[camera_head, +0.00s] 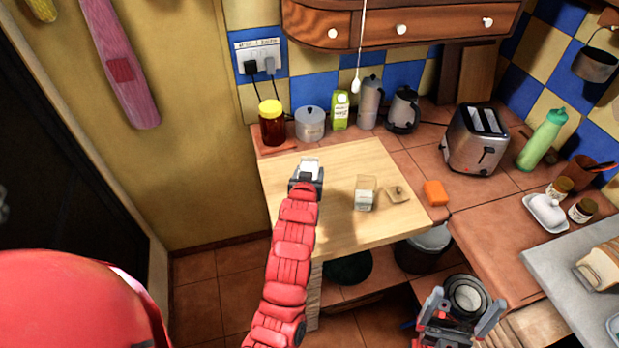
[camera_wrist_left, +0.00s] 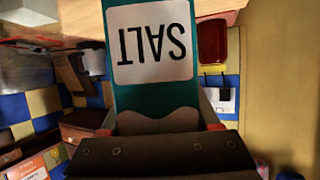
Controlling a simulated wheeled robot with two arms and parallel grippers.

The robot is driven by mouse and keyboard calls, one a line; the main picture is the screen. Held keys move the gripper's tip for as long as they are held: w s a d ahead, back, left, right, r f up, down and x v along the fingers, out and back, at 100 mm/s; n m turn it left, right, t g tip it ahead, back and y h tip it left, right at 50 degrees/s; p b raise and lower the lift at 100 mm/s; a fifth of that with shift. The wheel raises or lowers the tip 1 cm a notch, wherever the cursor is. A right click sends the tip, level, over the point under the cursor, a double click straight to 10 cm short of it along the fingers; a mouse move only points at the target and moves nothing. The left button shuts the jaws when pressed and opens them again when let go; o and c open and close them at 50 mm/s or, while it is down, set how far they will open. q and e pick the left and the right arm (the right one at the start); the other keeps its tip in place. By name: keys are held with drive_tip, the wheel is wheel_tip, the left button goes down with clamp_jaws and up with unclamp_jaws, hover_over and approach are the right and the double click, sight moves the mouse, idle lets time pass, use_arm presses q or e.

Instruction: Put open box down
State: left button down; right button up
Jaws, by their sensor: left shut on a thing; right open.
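My left gripper (camera_head: 307,178) is over the back left part of the wooden board (camera_head: 330,228). It is shut on a box, whose white top (camera_head: 309,165) shows just beyond the fingers. In the left wrist view the box (camera_wrist_left: 155,95) is teal with a white label reading SALT, upside down. The fingers (camera_wrist_left: 158,130) clasp its near end; its far end is out of the frame. I cannot tell whether the box touches the board or whether its top is open. My right gripper (camera_head: 460,318) is open at the lower right, below the counter edge.
A clear and white container (camera_head: 365,193) and a small tan piece (camera_head: 398,194) are on the board, right of my left gripper. An orange block (camera_head: 435,193) lies beside it. A jar (camera_head: 272,123), canister (camera_head: 310,124) and green carton (camera_head: 340,110) stand behind. The board's front left is clear.

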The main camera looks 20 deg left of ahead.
use_arm(q)
wheel_tip(320, 180, down, 3)
drive_tip(key=shift+r+p, duration=0.15)
drive_tip(key=shift+p, duration=0.85)
drive_tip(key=shift+f, duration=0.2)
drive_tip(key=shift+f, duration=0.15)
drive_tip(key=shift+f+b, duration=0.15)
drive_tip(key=shift+b, duration=0.2)
drive_tip(key=shift+c, duration=0.6)
unclamp_jaws()
